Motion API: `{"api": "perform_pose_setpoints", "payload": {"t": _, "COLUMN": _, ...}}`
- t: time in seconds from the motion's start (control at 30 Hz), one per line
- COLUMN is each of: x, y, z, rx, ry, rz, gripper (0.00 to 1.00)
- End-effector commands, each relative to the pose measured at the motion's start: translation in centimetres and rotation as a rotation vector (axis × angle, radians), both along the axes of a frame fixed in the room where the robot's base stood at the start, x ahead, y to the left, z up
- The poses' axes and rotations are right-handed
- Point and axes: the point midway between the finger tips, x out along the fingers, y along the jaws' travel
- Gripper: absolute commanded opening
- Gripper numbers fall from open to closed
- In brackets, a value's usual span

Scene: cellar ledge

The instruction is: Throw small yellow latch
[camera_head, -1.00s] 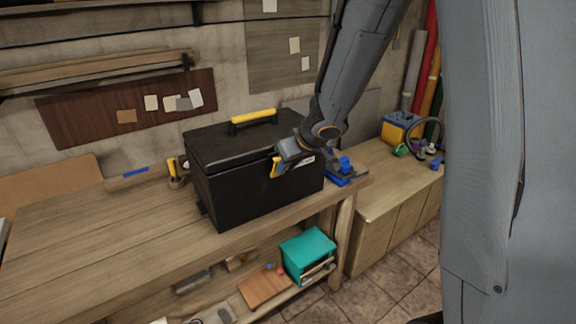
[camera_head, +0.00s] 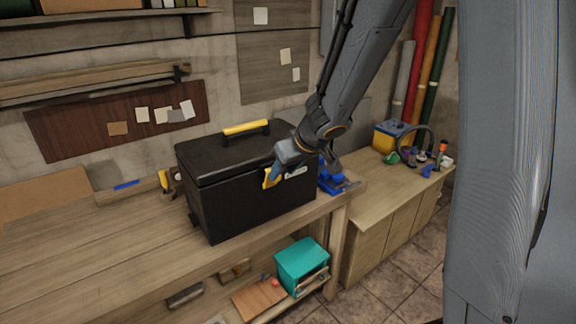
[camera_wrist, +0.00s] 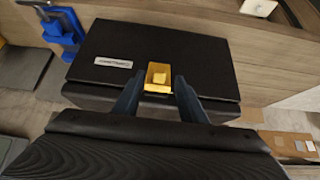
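A black toolbox (camera_head: 235,199) with a yellow top handle (camera_head: 246,127) stands on the wooden workbench, its lid down. The small yellow latch (camera_head: 270,178) is on the front of the toolbox; in the wrist view the latch (camera_wrist: 158,76) is near the middle. My gripper (camera_head: 279,176) is at the toolbox front by the latch. In the wrist view my gripper (camera_wrist: 157,84) has its two dark fingers apart, one on each side of the latch's lower part. Whether the fingers touch the latch cannot be told.
A blue vise (camera_head: 332,180) stands on the bench just right of the toolbox. The workbench (camera_head: 100,240) is largely clear to the left. A teal box (camera_head: 302,262) sits on the shelf below. A yellow-blue box (camera_head: 390,137) is on the right cabinet.

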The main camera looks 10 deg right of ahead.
Motion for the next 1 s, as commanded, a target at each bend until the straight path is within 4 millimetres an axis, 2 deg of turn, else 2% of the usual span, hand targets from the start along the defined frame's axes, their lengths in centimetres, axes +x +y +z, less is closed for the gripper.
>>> {"api": "perform_pose_setpoints", "payload": {"t": 0.1, "x": -0.8, "y": -0.3, "z": 1.2, "rx": -0.002, "ry": -0.003, "rz": 0.0, "gripper": 0.38}}
{"api": "perform_pose_setpoints", "payload": {"t": 0.3, "x": -1.8, "y": -0.6, "z": 2.5, "rx": 0.001, "ry": -0.001, "rz": 0.001, "gripper": 0.38}}
{"api": "perform_pose_setpoints", "payload": {"t": 0.7, "x": -2.1, "y": -0.7, "z": 2.9, "rx": 0.0, "ry": 0.001, "rz": 0.001, "gripper": 0.38}}
{"api": "perform_pose_setpoints", "payload": {"t": 0.77, "x": -2.1, "y": -0.8, "z": 2.9, "rx": 0.0, "ry": 0.001, "rz": 0.0, "gripper": 0.29}}
{"api": "perform_pose_setpoints", "payload": {"t": 0.93, "x": -1.8, "y": -1.2, "z": 2.2, "rx": -0.01, "ry": -0.019, "rz": -0.029, "gripper": 0.0}}
{"api": "perform_pose_setpoints", "payload": {"t": 1.0, "x": -1.6, "y": -1.8, "z": 1.5, "rx": -0.021, "ry": -0.035, "rz": -0.06, "gripper": 0.0}}
